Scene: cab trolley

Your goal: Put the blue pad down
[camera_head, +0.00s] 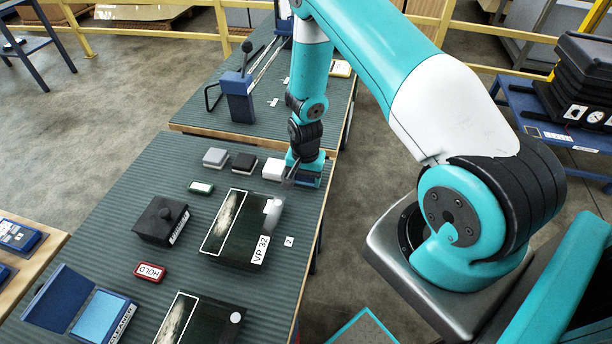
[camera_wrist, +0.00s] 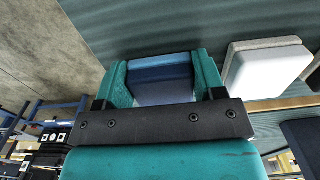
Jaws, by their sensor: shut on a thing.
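My gripper (camera_head: 307,172) is shut on the blue pad (camera_head: 309,182), at the right edge of the ribbed table. In the wrist view the blue pad (camera_wrist: 162,82) sits between the two teal fingers (camera_wrist: 160,85). It is at or just above the table top; I cannot tell whether it touches. The white pad (camera_head: 274,169) lies just left of it, then the black pad (camera_head: 244,163) and the grey pad (camera_head: 215,157), in a row. In the wrist view the white pad (camera_wrist: 265,72) is right of my gripper, with a gap. The fingers partly hide the blue pad.
A dark plate marked VP 32 (camera_head: 242,229) and a green-edged tag (camera_head: 201,187) lie in front of the row. A lever device (camera_head: 238,97) stands behind.

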